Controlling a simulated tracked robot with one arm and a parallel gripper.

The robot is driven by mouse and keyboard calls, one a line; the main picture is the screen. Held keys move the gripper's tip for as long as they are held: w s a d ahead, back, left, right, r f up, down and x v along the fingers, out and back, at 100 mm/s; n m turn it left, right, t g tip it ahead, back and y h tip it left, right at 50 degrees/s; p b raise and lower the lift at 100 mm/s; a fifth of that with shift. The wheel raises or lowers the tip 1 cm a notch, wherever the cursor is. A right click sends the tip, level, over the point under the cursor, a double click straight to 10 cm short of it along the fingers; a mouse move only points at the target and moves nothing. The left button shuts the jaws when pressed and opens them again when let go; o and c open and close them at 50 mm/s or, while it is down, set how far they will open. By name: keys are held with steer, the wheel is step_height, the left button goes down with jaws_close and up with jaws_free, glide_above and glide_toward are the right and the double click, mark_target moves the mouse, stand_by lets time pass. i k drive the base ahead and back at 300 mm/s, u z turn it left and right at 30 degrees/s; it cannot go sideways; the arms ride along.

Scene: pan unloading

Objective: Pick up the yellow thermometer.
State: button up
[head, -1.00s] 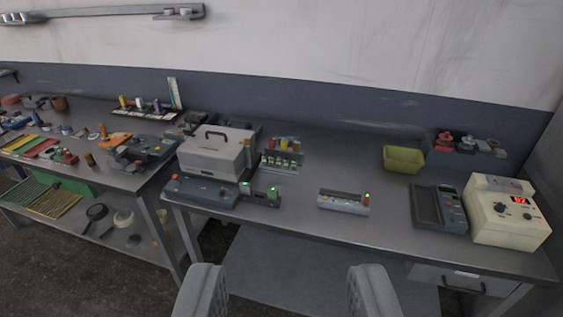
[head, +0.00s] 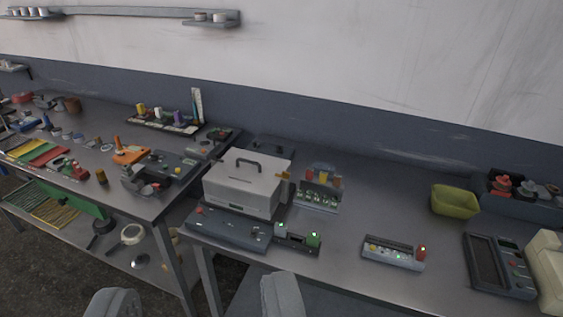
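My gripper (head: 198,300) shows at the bottom of the head view as two grey fingers, spread wide apart with nothing between them. It is in front of the tables, below the grey box with a handle (head: 242,185). I cannot make out a thermometer for certain. Small yellow items show in a rack (head: 318,196) right of the box and in a tray (head: 165,125) on the left table, but they are too small to identify.
The left table (head: 85,160) is crowded with tools and parts. The right table (head: 375,205) carries a small device with a red light (head: 393,253), a yellow-green bin (head: 455,201) and a dark meter (head: 498,265). Bare tabletop lies between the rack and the bin.

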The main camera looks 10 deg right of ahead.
mark_target(323, 175)
steer(key=u, duration=0.2)
steer(key=i, duration=1.55)
steer(key=z, duration=0.75)
steer(key=i, duration=0.7)
steer(key=z, duration=0.4)
